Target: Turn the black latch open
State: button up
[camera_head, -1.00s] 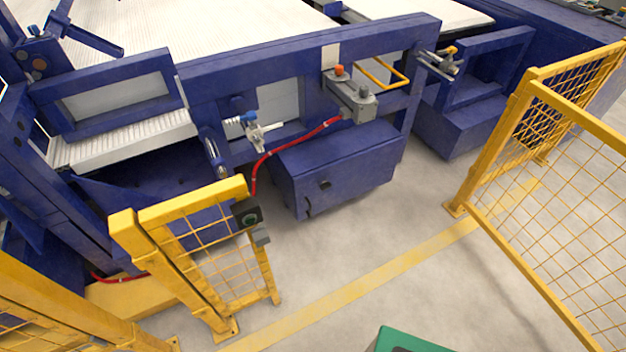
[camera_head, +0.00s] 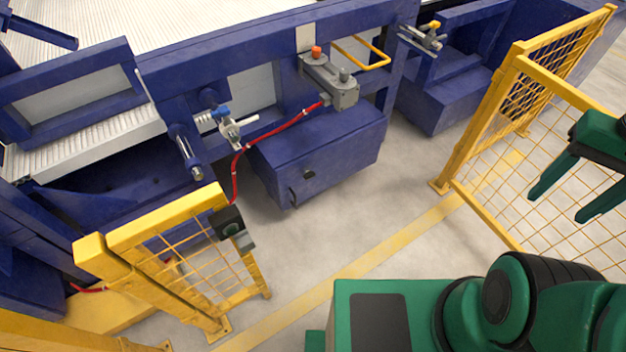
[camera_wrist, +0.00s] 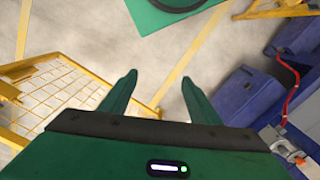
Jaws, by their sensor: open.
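A blue box (camera_head: 325,150) sits low under the machine frame. Its front face carries a small black fitting (camera_head: 308,175) and, lower left, a thin black handle (camera_head: 293,197); I cannot tell which is the latch or how it is turned. My gripper (camera_head: 559,206) is at the right edge, in front of the mesh fence, empty and well apart from the box. In the wrist view my gripper (camera_wrist: 158,82) has its green fingers spread over bare floor. Blue boxes (camera_wrist: 245,95) show at the right there.
A yellow mesh gate (camera_head: 190,260) stands left of the box, and a yellow mesh fence (camera_head: 530,130) stands at the right. A red hose (camera_head: 270,133) runs above the box. The grey floor (camera_head: 350,225) between gate and fence is clear.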

jog(key=w+d+f+n+t+h, duration=0.15)
jog(key=w+f, duration=0.25)
jog(key=w, duration=1.2)
jog(key=w+d+f+n+t+h, duration=0.1)
jog(key=w+f+n+t+h, duration=0.2)
jog(key=w, duration=1.3)
jog(key=w+a+f+n+t+y, duration=0.1)
jog(key=w+a+f+t, duration=0.1)
jog(key=w+a+f, duration=0.4)
jog(key=w+a+f+t+y, duration=0.1)
jog(key=w+a+f, duration=0.1)
jog(key=w+f, duration=0.45)
jog(key=w+a+f+n+t+y, duration=0.15)
jog(key=w+a+f, duration=0.25)
jog(key=w, duration=0.5)
jog(key=w+a+f+n+t+y, duration=0.1)
jog(key=w+a+f+n+t, duration=0.2)
jog(key=a+f, duration=0.75)
jog(key=n+t+y, duration=0.3)
jog(key=y, duration=0.7)
send_near(312, 177)
jog(key=x, duration=0.9)
jog(key=shift+a, duration=0.2)
